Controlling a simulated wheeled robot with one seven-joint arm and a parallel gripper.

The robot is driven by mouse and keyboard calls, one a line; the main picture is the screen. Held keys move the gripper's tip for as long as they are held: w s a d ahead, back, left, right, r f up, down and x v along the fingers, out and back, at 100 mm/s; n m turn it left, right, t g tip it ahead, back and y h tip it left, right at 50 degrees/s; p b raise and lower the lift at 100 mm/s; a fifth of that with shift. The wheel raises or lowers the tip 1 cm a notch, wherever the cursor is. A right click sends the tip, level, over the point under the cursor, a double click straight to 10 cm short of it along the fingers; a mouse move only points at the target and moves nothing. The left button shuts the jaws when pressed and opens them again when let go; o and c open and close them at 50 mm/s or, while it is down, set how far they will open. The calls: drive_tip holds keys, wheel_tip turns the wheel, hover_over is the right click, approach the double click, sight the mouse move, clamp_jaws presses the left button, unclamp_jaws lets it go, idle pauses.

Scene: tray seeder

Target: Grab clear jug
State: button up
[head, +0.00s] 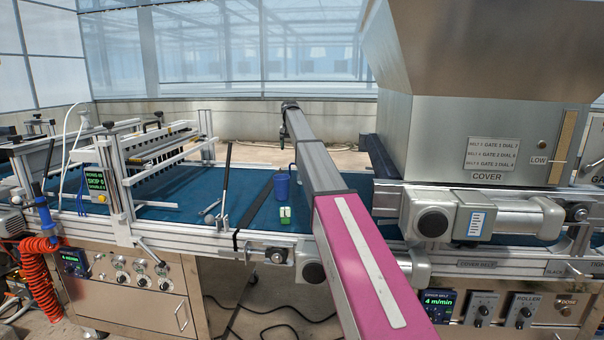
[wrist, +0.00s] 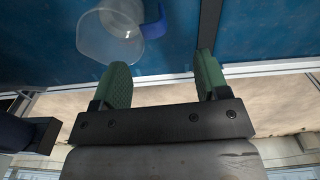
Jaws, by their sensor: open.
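The clear jug (wrist: 105,42) shows at the top of the wrist view, on the blue belt, see-through with a blue handle (wrist: 155,20) on its right. The picture's top edge cuts it off slightly. My gripper (wrist: 162,64) has two green fingers, spread apart with nothing between them. The jug lies beyond the left fingertip, up and to the left of the gap; I see no grip on it. In the head view I cannot make out the clear jug, and my arm hides part of the belt.
A metal frame (head: 150,160) spans the belt at left; a large hopper (head: 470,130) stands at right. A dark strap (wrist: 208,25) crosses the belt beside the jug.

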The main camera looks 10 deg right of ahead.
wheel_tip(320, 180, down, 5)
drive_tip(key=shift+r, duration=0.15)
drive_tip(key=shift+d+f, duration=0.25)
drive_tip(key=shift+f, duration=1.1)
drive_tip(key=shift+d+f, duration=0.2)
drive_tip(key=shift+f, duration=1.1)
drive_tip(key=c, duration=1.2)
drive_tip(key=shift+o, duration=0.2)
drive_tip(key=shift+r, duration=0.2)
